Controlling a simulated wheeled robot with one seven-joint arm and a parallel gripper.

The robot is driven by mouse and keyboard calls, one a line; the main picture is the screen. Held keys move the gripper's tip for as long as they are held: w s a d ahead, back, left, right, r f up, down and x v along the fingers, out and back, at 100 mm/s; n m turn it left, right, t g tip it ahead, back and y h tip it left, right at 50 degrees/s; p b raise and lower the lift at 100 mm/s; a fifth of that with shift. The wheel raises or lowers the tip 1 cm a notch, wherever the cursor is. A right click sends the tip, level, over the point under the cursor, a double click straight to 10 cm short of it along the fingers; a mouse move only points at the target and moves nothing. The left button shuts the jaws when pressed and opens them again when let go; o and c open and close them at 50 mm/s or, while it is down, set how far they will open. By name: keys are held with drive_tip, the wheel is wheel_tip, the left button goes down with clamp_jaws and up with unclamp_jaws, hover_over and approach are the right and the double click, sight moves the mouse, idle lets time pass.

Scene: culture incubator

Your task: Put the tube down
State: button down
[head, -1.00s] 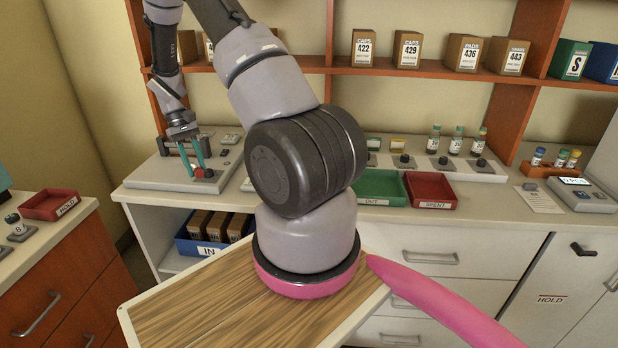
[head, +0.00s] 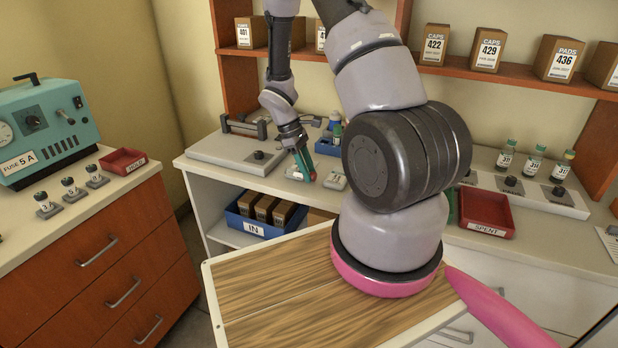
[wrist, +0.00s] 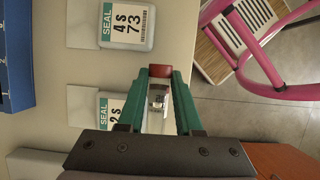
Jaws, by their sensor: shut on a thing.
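My gripper (head: 305,168) is shut on a small tube, reaching down near the front edge of the back counter. In the wrist view the tube (wrist: 157,98) shows as a clear, shiny body with a red cap (wrist: 160,71) between the green fingers. In the head view only the red cap (head: 313,176) shows clearly. The tube appears held at the counter's edge, beside two pale blocks labelled SEAL, one reading 73 (wrist: 124,25) and one partly hidden by my gripper (wrist: 112,108). I cannot tell whether it touches anything.
A blue rack (head: 325,146) with tubes stands behind my gripper. A grey device (head: 235,150) lies to the left. A blue IN bin (head: 247,222) sits on the shelf below. A red SPENT tray (head: 485,209) and several vials are to the right. A HOLD tray (head: 124,164) is on the left cabinet.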

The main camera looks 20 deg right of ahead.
drive_tip(key=shift+f, duration=1.2)
drive_tip(key=shift+f, duration=0.15)
drive_tip(key=c, duration=0.6)
unclamp_jaws()
